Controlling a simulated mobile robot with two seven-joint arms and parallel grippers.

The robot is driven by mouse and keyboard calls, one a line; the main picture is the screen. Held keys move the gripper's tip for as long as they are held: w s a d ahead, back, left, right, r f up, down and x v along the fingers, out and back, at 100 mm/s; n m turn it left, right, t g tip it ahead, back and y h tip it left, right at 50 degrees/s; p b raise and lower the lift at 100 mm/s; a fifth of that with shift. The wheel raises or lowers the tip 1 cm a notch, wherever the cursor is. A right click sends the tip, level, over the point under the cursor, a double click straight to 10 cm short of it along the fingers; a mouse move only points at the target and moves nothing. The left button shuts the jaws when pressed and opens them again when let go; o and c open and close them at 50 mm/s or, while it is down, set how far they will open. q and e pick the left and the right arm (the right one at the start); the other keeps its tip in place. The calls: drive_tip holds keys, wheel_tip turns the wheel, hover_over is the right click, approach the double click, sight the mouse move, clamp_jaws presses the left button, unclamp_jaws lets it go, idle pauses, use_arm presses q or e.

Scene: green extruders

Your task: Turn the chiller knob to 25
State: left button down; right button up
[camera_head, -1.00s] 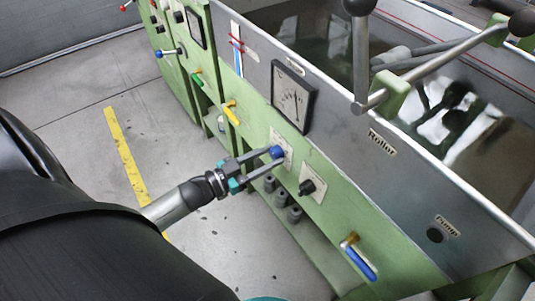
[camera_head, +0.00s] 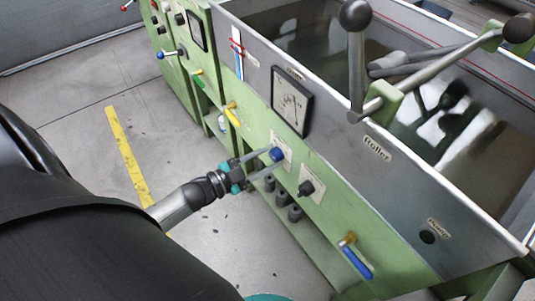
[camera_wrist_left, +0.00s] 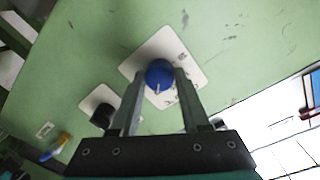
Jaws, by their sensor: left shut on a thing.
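The blue knob (camera_head: 277,154) sits on a white plate on the green machine front, left of a black knob. In the left wrist view the blue knob (camera_wrist_left: 159,74) has a light pointer mark toward its lower edge, and its white scale plate (camera_wrist_left: 186,52) looks tilted. The scale numbers are too small to read. My left gripper (camera_head: 266,160) is shut on the blue knob, with one finger on each side of it; the fingers also show in the left wrist view (camera_wrist_left: 158,84). My right gripper is not in view.
A black knob (camera_head: 306,188) is close by on its own white plate. A blue-handled valve (camera_head: 357,262) is lower right, and a yellow-handled valve (camera_head: 233,116) is upper left. A square gauge (camera_head: 291,101) is above. The floor beside the machine is clear.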

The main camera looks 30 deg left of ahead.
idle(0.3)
use_arm(q)
drive_tip(key=shift+c, duration=2)
unclamp_jaws()
drive_tip(key=shift+s+a, duration=0.2)
drive_tip(key=shift+s, duration=0.3)
drive_tip(key=p+v, duration=0.3)
drive_tip(key=v, duration=1.1)
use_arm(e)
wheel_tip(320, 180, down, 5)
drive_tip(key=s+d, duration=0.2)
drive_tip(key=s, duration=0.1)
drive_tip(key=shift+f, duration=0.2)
use_arm(q)
drive_tip(key=shift+s, duration=0.1)
drive_tip(key=shift+s, duration=0.1)
